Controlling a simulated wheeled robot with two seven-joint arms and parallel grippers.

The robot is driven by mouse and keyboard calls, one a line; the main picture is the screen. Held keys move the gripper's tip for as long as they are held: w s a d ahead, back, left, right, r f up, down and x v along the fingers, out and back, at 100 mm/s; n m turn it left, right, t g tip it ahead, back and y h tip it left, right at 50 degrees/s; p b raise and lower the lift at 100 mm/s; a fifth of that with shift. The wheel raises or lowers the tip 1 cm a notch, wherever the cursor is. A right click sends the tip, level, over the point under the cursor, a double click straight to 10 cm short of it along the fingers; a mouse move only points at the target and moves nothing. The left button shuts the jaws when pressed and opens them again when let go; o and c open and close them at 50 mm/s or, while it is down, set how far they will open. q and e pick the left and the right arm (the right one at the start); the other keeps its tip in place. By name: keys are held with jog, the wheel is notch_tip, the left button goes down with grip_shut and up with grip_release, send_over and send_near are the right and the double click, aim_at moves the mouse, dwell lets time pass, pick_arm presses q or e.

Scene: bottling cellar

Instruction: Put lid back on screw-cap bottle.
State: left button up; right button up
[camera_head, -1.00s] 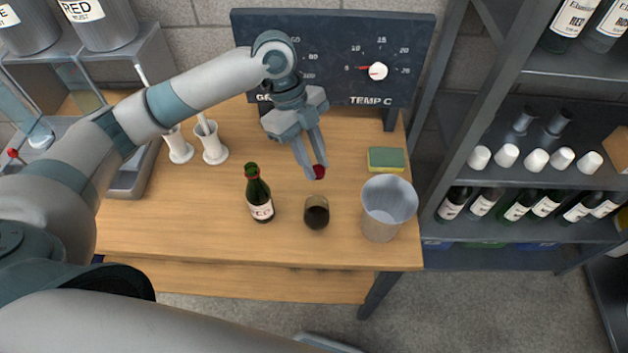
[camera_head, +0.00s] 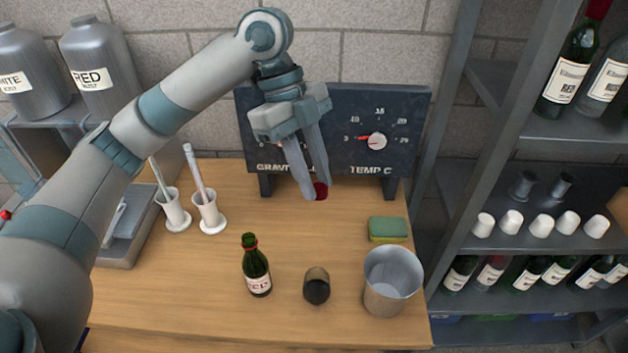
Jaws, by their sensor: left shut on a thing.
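The screw-cap bottle (camera_head: 256,268) is dark green with a white and red label and a red ring at its neck. It stands upright on the wooden table, left of the glass. My left gripper (camera_head: 316,192) is shut on a small dark red lid (camera_head: 321,190) held between its fingertips. The gripper is above the table in front of the gauge board, up and to the right of the bottle and apart from it. Part of the lid is hidden by the fingers. My right gripper is not in view.
A glass with dark wine (camera_head: 316,287) stands right of the bottle. A metal bucket (camera_head: 392,279) and a sponge (camera_head: 388,228) are at the table's right. Two white cylinders (camera_head: 209,211) stand at the left. The gauge board (camera_head: 362,115) stands behind. A bottle shelf (camera_head: 510,243) is at the right.

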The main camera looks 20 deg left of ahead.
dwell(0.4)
pick_arm(q)
jog(key=shift+w+a+f+n+t, duration=0.15)
jog(key=shift+f+n, duration=0.15)
jog(key=shift+n, duration=0.15)
jog(key=shift+w+a+f+n+t, duration=0.15)
jog(key=shift+f+n, duration=0.1)
jog(key=shift+n, duration=0.2)
jog(key=w+a+f+n+t+y, duration=0.2)
jog(key=f+n+t, duration=0.1)
jog(key=n, duration=0.7)
jog(key=w+a+f+n+t+y, duration=0.2)
jog(key=f+n, duration=0.2)
jog(key=n, duration=0.7)
jog(key=shift+w+a+f+t, duration=0.2)
jog(key=shift+a+t, duration=0.1)
jog(key=shift+t, duration=0.1)
